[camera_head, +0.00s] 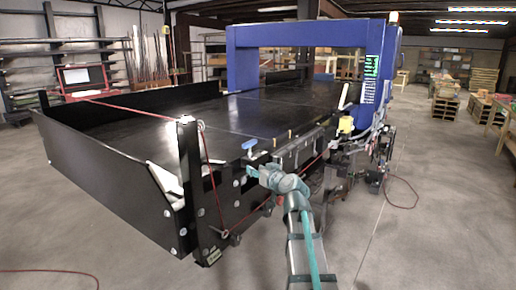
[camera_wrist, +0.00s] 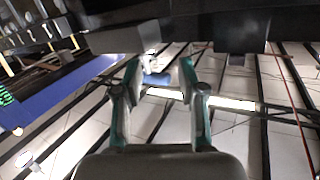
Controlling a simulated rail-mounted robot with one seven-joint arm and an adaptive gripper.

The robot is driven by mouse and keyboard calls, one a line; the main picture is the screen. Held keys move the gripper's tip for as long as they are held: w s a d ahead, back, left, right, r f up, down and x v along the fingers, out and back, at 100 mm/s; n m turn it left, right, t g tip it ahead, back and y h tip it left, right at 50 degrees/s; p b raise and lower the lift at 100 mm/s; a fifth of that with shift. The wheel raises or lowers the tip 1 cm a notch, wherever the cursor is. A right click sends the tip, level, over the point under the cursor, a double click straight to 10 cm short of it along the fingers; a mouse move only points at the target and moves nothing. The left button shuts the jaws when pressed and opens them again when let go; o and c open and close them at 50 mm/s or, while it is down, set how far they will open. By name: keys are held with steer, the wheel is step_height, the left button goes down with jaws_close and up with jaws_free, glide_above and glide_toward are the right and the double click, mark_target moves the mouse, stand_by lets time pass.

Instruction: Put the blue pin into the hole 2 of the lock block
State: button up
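The blue pin (camera_head: 250,145) shows a T-shaped blue top at the near edge of the black conveyor table in the head view. In the wrist view a blue part, seemingly the pin (camera_wrist: 157,79), appears between the fingertips, with gaps on both sides. My gripper (camera_head: 254,172) is just below the pin, at the table's outer side. In the wrist view its two green fingers (camera_wrist: 158,72) are apart. Whether the pin is between them or beyond them is unclear. A grey block on the table side (camera_head: 290,156) may be the lock block; its holes cannot be made out.
The black conveyor table wall (camera_head: 100,165) rises left of my gripper. A blue arch (camera_head: 305,35) spans the table. Thin yellowish posts (camera_head: 274,141) stand along the edge. A red cord (camera_head: 213,185) hangs nearby. The floor at right is mostly open.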

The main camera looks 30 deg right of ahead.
mark_target(250, 153)
steer(key=shift+n+t+h, duration=0.5)
steer(key=shift+t+h, duration=0.1)
steer(key=shift+t, duration=0.2)
steer(key=w+d+r+p, duration=0.1)
steer(key=w, duration=0.3)
steer(key=w+r+p, duration=0.1)
steer(key=w, duration=0.3)
steer(key=w+d+r+p, duration=0.1)
steer(key=w+p, duration=0.1)
steer(key=w, duration=0.1)
steer(key=shift+w+d+r, duration=0.1)
steer(key=shift+w+d, duration=0.25)
steer(key=shift+w, duration=0.05)
jaws_close()
